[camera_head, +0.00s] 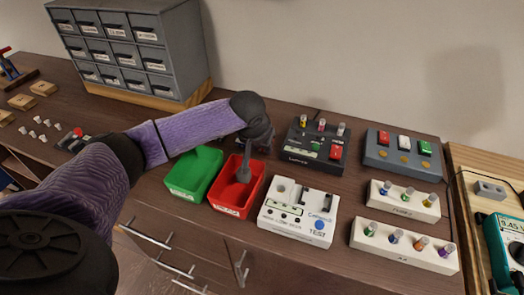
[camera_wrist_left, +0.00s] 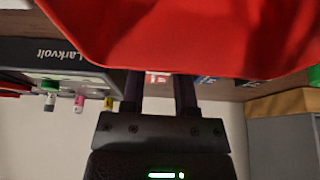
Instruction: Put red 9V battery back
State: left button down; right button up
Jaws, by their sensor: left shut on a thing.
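My left gripper (camera_head: 262,141) is at the back of the red bin (camera_head: 229,204), which stands on the bench. In the left wrist view a large red surface, most likely the bin (camera_wrist_left: 180,35), covers the fingertips of this gripper. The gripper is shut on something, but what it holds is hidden. My right gripper is out of view.
The green bin (camera_head: 184,185) stands left of the red one. The white tester (camera_head: 275,216) is close on the right. Two white racks (camera_head: 380,207) with coloured-top parts stand further right. A grey drawer cabinet (camera_head: 185,50) is at the back left.

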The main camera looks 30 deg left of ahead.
pick_arm(q)
jog(key=shift+f, duration=0.15)
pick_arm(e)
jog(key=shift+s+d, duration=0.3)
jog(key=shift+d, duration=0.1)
pick_arm(q)
jog(key=shift+c, duration=1.8)
grip_release()
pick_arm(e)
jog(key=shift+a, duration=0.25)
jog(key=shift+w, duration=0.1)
pick_arm(q)
jog(key=a+p+v, duration=0.1)
jog(key=p+v, duration=0.5)
jog(key=v, duration=0.6)
jog(key=shift+d, duration=0.45)
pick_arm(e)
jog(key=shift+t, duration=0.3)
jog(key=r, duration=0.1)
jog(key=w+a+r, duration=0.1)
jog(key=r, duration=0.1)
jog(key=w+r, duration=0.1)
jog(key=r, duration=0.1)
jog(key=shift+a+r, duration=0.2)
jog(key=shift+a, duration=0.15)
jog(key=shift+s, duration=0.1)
